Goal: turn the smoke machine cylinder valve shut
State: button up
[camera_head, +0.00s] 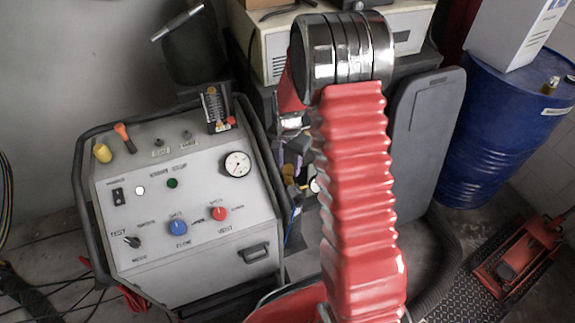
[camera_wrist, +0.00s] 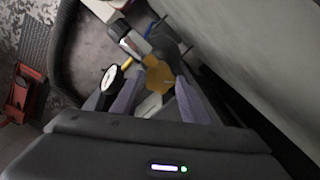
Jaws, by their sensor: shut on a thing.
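The smoke machine (camera_head: 185,235), a grey console with knobs and a round gauge, stands left of my red arm in the head view. In the wrist view, the cylinder valve's yellow-orange knob (camera_wrist: 157,72) sits between the grey-purple fingers of my gripper (camera_wrist: 158,82), which is shut on it. A metallic valve fitting (camera_wrist: 130,40) and a white dial gauge (camera_wrist: 108,77) are beside it. In the head view, my arm hides most of the gripper and valve; only purple and yellow bits show behind its left edge. The knob's turn position cannot be told.
A blue drum (camera_head: 495,130) with a white box (camera_head: 515,35) on top stands at the right. A red floor jack (camera_head: 525,255) lies at the lower right. A grey panel (camera_head: 425,140) and a dark hose are behind my arm. A wall is close on the right in the wrist view.

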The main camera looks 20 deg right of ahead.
aim_at(288, 169)
jog(key=shift+w+m, duration=0.1)
jog(key=shift+m, duration=0.5)
jog(key=o, duration=1.1)
jog(key=shift+c, duration=0.2)
notch_tip(288, 169, up, 14)
jog(key=shift+f, duration=0.15)
